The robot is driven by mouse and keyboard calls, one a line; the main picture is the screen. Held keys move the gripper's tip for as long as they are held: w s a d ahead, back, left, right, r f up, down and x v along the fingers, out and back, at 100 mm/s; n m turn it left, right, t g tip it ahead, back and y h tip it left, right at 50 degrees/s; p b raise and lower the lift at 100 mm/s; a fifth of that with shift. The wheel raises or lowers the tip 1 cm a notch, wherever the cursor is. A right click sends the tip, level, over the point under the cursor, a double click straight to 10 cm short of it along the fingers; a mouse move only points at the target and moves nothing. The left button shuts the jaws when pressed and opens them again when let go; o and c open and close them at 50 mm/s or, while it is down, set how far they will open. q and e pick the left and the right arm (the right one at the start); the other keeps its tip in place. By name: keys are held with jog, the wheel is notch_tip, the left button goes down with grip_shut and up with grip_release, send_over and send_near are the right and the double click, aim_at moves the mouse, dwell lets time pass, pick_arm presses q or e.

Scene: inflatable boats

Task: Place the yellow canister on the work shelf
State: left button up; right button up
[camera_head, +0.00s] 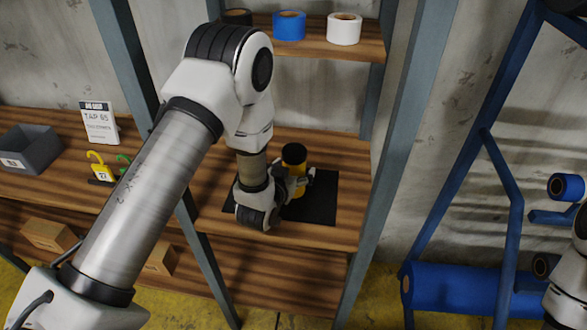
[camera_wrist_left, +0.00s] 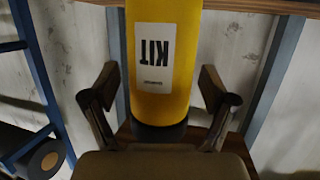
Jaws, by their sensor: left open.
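The yellow canister (camera_head: 295,187) has a black cap and stands upright on a black mat (camera_head: 322,208) on the middle wooden shelf (camera_head: 347,155). In the left wrist view the canister (camera_wrist_left: 163,25) appears upside down, with a white KIT label and its black end low in the picture. My left gripper (camera_head: 298,182) is at the canister in the head view and partly hides it. In the left wrist view its two fingers (camera_wrist_left: 158,85) are spread, one on each side of the canister, with visible gaps. My right gripper is not in view.
Tape rolls, one blue (camera_head: 289,25) and one white (camera_head: 344,29), stand on the upper shelf. Grey-blue uprights (camera_head: 394,130) flank the bay. At left are a grey bin (camera_head: 30,148), a sign (camera_head: 98,122) and yellow hook (camera_head: 98,165). A blue rack (camera_head: 508,180) holds rolls at right.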

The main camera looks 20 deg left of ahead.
pick_arm(q)
jog(key=shift+r, duration=0.2)
jog(key=shift+s, duration=0.35)
jog(key=v, duration=1.1)
jog(key=shift+s+r, duration=0.1)
jog(key=shift+s, duration=0.05)
